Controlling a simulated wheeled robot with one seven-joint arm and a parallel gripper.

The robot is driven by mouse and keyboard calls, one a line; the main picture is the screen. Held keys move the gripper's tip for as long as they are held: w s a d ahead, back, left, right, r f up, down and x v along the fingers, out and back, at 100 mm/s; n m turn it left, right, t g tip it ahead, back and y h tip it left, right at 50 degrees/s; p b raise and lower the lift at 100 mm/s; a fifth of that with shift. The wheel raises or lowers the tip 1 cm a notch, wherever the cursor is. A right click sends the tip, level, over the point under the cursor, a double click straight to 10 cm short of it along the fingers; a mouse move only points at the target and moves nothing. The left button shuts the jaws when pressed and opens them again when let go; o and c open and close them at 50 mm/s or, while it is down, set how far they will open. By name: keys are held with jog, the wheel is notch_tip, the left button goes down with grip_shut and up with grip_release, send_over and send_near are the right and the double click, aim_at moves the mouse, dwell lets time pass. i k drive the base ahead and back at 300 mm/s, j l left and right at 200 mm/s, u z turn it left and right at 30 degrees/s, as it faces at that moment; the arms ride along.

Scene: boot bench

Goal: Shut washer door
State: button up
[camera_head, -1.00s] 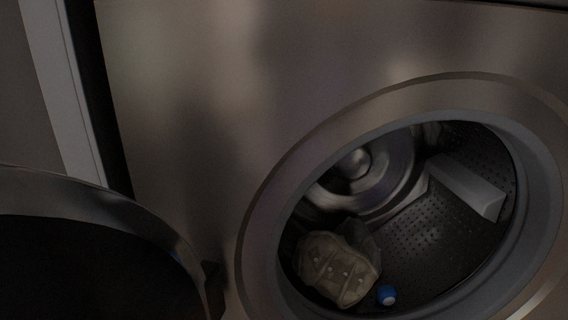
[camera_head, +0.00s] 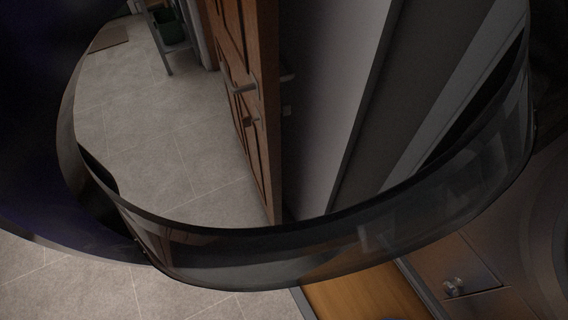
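The washer door (camera_head: 330,245) fills much of the view, very close and cut off by the frame. I see it as a large curved dark rim with a glossy, partly see-through band along the bottom. It appears to stand swung open, away from the washer. The washer's metallic front (camera_head: 510,235) shows at the right edge, with part of a round surround there. The drum opening is out of view or hidden. My gripper is not in view.
Through the ring I see a pale tiled floor (camera_head: 150,120), a brown wooden door (camera_head: 243,60) with a metal handle, and a grey wall panel (camera_head: 330,90). A wooden surface (camera_head: 365,292) and a small metal knob (camera_head: 454,287) lie at the lower right.

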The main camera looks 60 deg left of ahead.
aim_at(54, 194)
jog(key=k+j, duration=0.15)
jog(key=k, duration=0.25)
jog(key=k+j, duration=0.1)
jog(key=k, duration=0.3)
jog(key=k+j, duration=0.1)
jog(key=j, duration=0.4)
jog(key=k+j, duration=0.1)
jog(key=j, duration=0.45)
jog(key=i+j, duration=0.1)
jog(key=j, duration=0.4)
jog(key=i, duration=0.05)
